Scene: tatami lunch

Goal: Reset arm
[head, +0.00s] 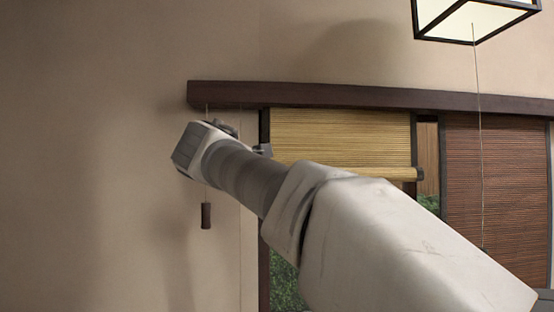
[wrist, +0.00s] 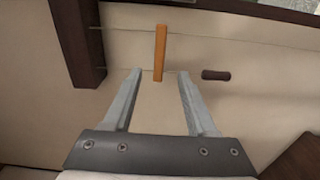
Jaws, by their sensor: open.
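My arm reaches up and left across the head view toward the wall. My gripper (wrist: 158,76) shows in the wrist view with its two grey fingers apart. Nothing sits between the fingertips. An orange-brown strip (wrist: 160,50) shows just beyond the fingertips in that view; I cannot tell whether it touches them. A dark cylindrical pull (head: 206,215) hangs on a cord below the arm's far end. A similar dark pull (wrist: 215,75) shows right of the fingers in the wrist view. In the head view the fingers cannot be made out clearly.
A dark wooden beam (head: 350,96) runs along the wall above a tan blind (head: 340,135) and a brown blind (head: 495,190). A lantern (head: 475,15) hangs at the top right with a long cord. The plain wall (head: 80,150) at left is bare.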

